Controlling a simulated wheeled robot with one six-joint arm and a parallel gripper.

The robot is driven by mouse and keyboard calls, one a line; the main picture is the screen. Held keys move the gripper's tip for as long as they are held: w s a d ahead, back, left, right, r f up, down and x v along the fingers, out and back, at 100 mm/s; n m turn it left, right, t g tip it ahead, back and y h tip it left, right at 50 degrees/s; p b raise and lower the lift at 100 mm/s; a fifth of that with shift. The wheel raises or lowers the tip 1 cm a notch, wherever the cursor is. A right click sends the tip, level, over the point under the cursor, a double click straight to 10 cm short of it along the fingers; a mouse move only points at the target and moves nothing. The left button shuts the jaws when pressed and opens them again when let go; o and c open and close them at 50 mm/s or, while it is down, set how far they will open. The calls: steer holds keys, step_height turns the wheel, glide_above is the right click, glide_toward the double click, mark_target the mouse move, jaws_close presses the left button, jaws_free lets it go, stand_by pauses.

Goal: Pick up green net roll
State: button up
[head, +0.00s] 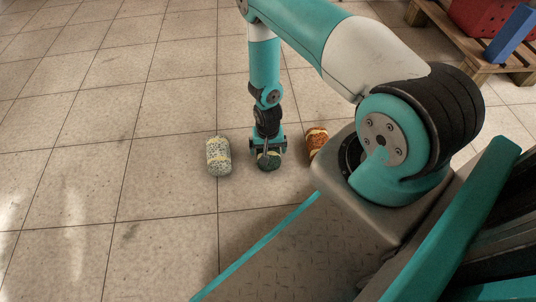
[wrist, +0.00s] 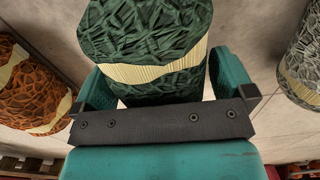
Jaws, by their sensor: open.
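The green net roll (wrist: 150,35) has a dark green mesh and a pale band, and fills the upper middle of the wrist view. In the head view the green net roll (head: 268,160) is on the tiled floor, partly hidden by my gripper (head: 267,150). My gripper is right at it, pointing down. In the wrist view my gripper (wrist: 165,90) has its teal fingers apart, one on each side of the roll. Whether either finger touches it cannot be told.
A pale speckled net roll (head: 218,156) lies to the left on the floor, and an orange net roll (head: 317,143) to the right, both close by. A wooden pallet (head: 470,45) with a red crate (head: 490,20) and a blue object (head: 511,35) stands at the upper right. The left floor is clear.

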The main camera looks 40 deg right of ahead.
steer(key=shift+f, duration=0.3)
steer(key=c, duration=0.9)
steer(key=shift+c, duration=0.2)
steer(key=shift+r, duration=0.15)
